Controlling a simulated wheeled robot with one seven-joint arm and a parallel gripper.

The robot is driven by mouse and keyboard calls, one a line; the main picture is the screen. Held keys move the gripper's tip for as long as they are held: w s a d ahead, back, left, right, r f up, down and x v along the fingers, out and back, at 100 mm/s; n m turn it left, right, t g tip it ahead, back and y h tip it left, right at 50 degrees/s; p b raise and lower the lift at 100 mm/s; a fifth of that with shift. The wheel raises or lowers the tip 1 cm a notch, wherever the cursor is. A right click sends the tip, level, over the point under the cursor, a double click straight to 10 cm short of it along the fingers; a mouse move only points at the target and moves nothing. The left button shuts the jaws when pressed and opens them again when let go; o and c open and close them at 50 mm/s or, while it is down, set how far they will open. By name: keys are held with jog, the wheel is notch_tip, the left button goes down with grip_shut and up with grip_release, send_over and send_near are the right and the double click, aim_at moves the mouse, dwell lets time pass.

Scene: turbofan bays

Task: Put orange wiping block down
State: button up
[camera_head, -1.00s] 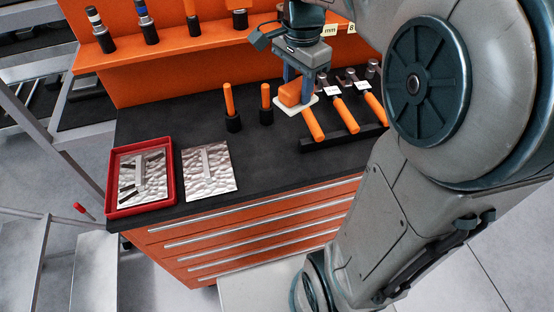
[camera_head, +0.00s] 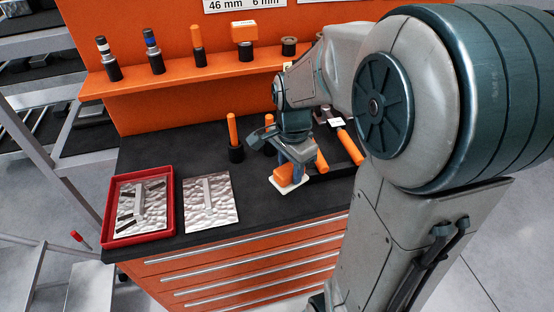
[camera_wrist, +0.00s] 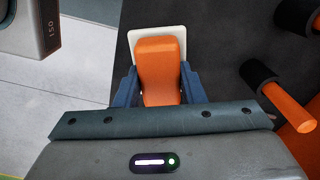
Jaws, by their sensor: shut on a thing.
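The orange wiping block (camera_head: 284,174) has an orange grip on a flat white pad (camera_head: 289,184). My gripper (camera_head: 293,172) is shut on it, low over the dark worktop (camera_head: 200,158) near its front edge. Whether the pad touches the worktop cannot be told. In the wrist view the block (camera_wrist: 158,68) sits between the two blue fingers of my gripper (camera_wrist: 159,88), with the white pad (camera_wrist: 176,32) showing beyond it.
A black rack of tools (camera_head: 345,168) lies to the right. A silver textured plate (camera_head: 209,216) and a red tray (camera_head: 165,225) lie at the left. Worktop between plate and gripper is clear.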

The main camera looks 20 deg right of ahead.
jog(key=w+f, duration=0.1)
jog(key=w+a+f, duration=0.1)
jog(key=w, duration=0.1)
jog(key=shift+w, duration=0.2)
jog(key=shift+f+p, duration=0.4)
jog(key=shift+f, duration=1.65)
jog(key=shift+f, duration=0.15)
jog(key=o, duration=1.1)
jog(key=shift+c, duration=0.2)
